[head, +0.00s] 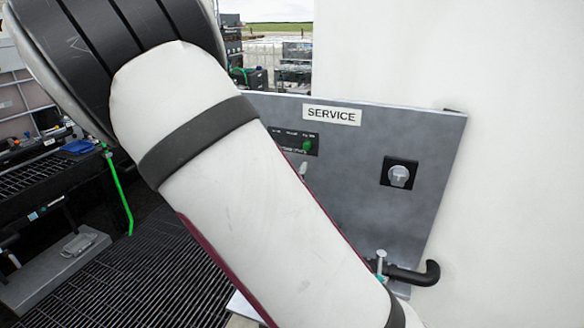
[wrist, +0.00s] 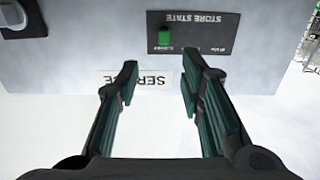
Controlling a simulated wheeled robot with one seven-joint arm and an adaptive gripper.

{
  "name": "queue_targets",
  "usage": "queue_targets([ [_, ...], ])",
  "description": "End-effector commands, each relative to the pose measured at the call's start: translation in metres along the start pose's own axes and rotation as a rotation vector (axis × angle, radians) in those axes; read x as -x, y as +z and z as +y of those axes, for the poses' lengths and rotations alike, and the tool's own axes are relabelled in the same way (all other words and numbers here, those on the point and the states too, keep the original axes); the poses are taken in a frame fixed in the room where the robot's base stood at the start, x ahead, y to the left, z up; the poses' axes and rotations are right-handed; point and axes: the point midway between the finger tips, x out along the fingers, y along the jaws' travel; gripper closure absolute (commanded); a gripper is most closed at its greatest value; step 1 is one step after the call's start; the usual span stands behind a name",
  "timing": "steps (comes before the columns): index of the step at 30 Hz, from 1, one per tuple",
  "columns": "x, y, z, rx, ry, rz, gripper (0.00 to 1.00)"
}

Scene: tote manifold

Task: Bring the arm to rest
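My arm (head: 250,200) crosses the head view from upper left to lower right and covers part of the service panel (head: 400,145). My gripper is outside the head view. In the wrist view my gripper (wrist: 157,78) shows two dark fingers with green pads, spread apart with nothing between them. The fingers point toward the panel, which appears upside down there. The "SERVICE" label (wrist: 135,79) shows partly between and behind the fingers. The store state plate (wrist: 195,32) with its green switch (wrist: 165,36) lies beyond the fingertips.
A round knob on a black square (head: 399,174) sits on the panel's right side. A black pipe with a valve (head: 410,272) sticks out below it. A dark rack with a green hose (head: 118,190) stands at left, above grated flooring (head: 130,275). A white wall is at right.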

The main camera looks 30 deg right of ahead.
Motion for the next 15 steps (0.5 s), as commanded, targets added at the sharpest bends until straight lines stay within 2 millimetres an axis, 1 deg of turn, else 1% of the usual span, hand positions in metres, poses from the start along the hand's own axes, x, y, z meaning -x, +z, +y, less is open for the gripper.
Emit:
queue_targets([
  [7,0.000,0.000,0.000,0.000,0.000,0.000,0.65],
  [10,-0.001,0.003,-0.002,-0.011,-0.009,-0.026,0.65],
  [13,-0.001,0.011,-0.008,-0.047,-0.043,-0.117,0.65],
  [15,0.002,0.019,-0.017,-0.086,-0.089,-0.218,0.65],
])
